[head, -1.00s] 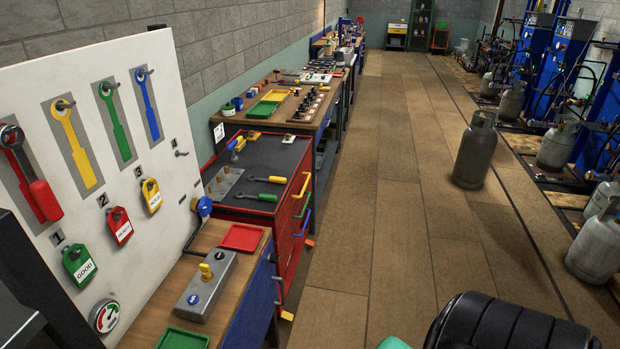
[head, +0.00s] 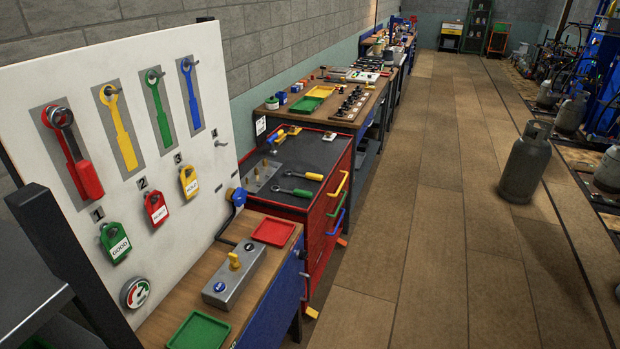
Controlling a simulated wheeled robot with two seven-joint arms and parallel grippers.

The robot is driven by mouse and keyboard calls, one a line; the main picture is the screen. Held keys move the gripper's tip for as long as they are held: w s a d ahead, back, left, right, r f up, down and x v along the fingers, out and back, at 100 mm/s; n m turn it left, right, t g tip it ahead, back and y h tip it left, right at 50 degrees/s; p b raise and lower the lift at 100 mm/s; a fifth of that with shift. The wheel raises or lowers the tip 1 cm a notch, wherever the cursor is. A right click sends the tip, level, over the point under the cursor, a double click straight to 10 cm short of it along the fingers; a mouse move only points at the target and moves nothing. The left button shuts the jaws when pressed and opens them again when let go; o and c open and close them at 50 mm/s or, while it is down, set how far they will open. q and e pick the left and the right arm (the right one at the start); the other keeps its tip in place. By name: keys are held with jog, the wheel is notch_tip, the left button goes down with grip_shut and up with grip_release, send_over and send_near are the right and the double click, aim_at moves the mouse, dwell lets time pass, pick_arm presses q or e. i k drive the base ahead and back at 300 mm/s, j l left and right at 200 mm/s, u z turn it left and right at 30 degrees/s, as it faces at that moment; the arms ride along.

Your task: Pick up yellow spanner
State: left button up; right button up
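A blue spanner (head: 190,95) hangs farther right. A smaller tool with a yellow handle (head: 312,176) lies on the dark top of the red cabinet, beside a green-handled one (head: 300,192). Neither of my grippers shows in the head view.
Green, red and yellow tags (head: 157,208) hang below the spanners. A wooden bench with a red tray (head: 273,232), green tray (head: 200,332) and grey switch box (head: 232,275) stands before the board. A gas cylinder (head: 525,165) stands on the otherwise open floor (head: 430,220).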

aim_at(308, 176)
jog(key=i+l+u, duration=0.1)
jog(key=u, duration=0.25)
jog(key=i+l+u, duration=0.15)
jog(key=u, duration=0.2)
jog(key=i+l+u, duration=0.1)
jog(key=i+l, duration=0.15)
jog(key=i+l+u, duration=0.1)
jog(key=i+l, duration=0.2)
jog(key=l, duration=0.15)
jog(key=i+l, duration=0.2)
jog(key=l, duration=0.15)
jog(key=i+l+u, duration=0.25)
jog(key=i+l, duration=0.25)
jog(key=l, duration=0.3)
